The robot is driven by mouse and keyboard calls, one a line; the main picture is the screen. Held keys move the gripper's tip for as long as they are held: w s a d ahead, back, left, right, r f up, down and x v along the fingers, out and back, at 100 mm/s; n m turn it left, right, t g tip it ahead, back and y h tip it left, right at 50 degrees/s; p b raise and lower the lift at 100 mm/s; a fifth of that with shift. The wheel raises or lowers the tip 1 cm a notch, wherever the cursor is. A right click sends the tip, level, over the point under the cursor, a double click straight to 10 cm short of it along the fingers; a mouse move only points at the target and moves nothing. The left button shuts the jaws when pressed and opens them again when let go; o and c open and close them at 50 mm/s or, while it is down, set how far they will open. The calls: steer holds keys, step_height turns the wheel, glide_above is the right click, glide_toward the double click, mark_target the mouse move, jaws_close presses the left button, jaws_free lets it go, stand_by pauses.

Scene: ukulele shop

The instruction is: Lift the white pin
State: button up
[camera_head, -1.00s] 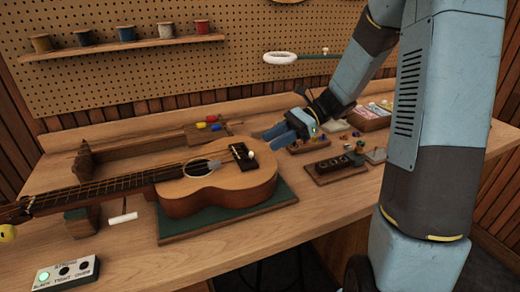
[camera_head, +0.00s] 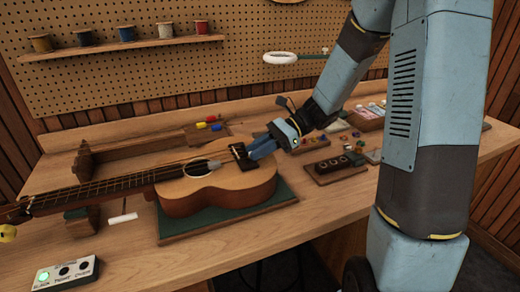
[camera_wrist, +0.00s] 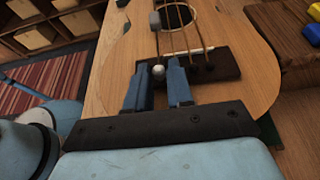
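The white pin (camera_wrist: 158,71) shows as a small pale ball at the dark bridge (camera_wrist: 202,66) of the ukulele (camera_head: 222,189). My gripper (camera_wrist: 159,66) reaches over the bridge from the body's lower end. Its two blue fingers are apart, one on each side of the pin, with a narrow gap between them. I cannot tell whether either finger touches the pin. In the head view my gripper (camera_head: 250,152) is low at the bridge, and its fingers hide the pin there. The ukulele lies face up on a green mat (camera_head: 286,196).
A dark block with round holes (camera_head: 335,169) and small parts stand right of the ukulele. A button box (camera_head: 66,273) sits at the front left.

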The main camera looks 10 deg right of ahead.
jaws_close()
steer(key=shift+r, duration=1.1)
steer(key=shift+o, duration=2)
jaws_free()
steer(key=v, duration=1.3)
steer(key=shift+w+d, duration=0.2)
steer(key=shift+d, duration=0.15)
